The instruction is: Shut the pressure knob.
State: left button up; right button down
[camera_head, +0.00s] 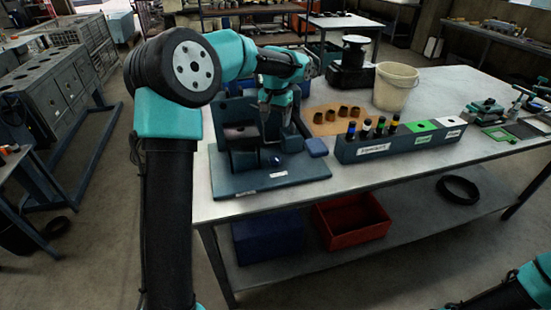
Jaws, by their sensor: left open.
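A blue-grey test fixture (300,173) with a flat base plate stands at the near left of the workbench. A small dark rounded part (274,161), possibly the pressure knob, sits low at the front of the fixture; it is too small to be sure. My left gripper (268,130) points down over the fixture, above and close to that part. Its fingers are apart with nothing visible between them. The left arm and gripper hide part of the fixture behind them. Only a piece of my right arm shows at the bottom right corner; its gripper is out of frame.
A labelled blue-grey rack (374,148) with several injectors stands right of the fixture. Several brown rings (331,113) lie on a tan mat behind it. A cream bucket (395,88) and a dark scale-like device (351,72) stand farther back. A red crate (350,222) sits on the lower shelf.

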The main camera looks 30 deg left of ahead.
aim_at(276, 158)
pick_arm(q)
notch_tip(276, 158, down, 17)
jog(key=shift+f, duration=0.2)
dwell(0.7)
jog(key=c, duration=0.9)
jog(key=shift+m, duration=1.5)
